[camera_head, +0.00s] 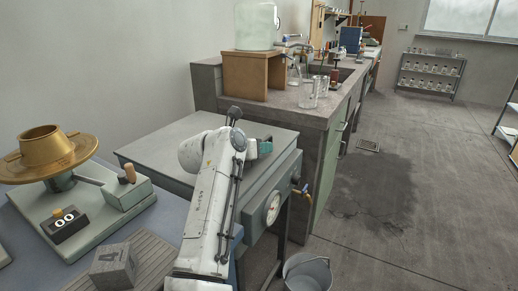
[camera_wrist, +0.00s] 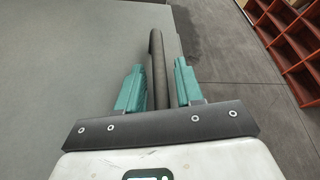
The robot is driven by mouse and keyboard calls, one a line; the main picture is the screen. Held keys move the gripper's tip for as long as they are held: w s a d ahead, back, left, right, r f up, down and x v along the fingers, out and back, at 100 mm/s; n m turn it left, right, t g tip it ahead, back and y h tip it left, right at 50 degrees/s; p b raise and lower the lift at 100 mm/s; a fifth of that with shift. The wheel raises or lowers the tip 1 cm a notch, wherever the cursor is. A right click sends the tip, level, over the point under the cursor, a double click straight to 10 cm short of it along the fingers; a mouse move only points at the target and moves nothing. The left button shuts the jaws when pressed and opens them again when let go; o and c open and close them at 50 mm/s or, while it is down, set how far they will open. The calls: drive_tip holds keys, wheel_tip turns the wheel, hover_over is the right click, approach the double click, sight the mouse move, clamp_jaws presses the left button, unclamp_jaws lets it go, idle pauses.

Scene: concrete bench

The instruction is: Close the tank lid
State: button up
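The tank (camera_head: 262,205) is a grey-green box with a round gauge on its side, standing in the middle of the head view. Its flat grey lid (camera_head: 150,152) lies over the top and looks about level; whether a gap remains under it I cannot tell. My gripper (camera_head: 265,148) is at the lid's right edge, partly hidden by my white arm. In the wrist view, the teal fingers of my gripper (camera_wrist: 158,88) stand on both sides of a dark bar handle (camera_wrist: 157,65), with narrow gaps visible. The lid also fills the left of the wrist view (camera_wrist: 70,60).
A brass-coloured bowl-like piece on a disc (camera_head: 45,150) and a grey block marked A (camera_head: 114,266) are on the left bench. A bucket (camera_head: 307,272) stands on the floor. A counter with a wooden stand (camera_head: 252,75) and glassware is behind.

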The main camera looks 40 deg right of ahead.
drive_tip(key=shift+a, duration=0.1)
idle(0.3)
drive_tip(key=p+v, duration=0.1)
drive_tip(key=v, duration=0.9)
drive_tip(key=shift+s+a+r, duration=0.1)
drive_tip(key=shift+a+r, duration=0.1)
drive_tip(key=shift+a, duration=0.1)
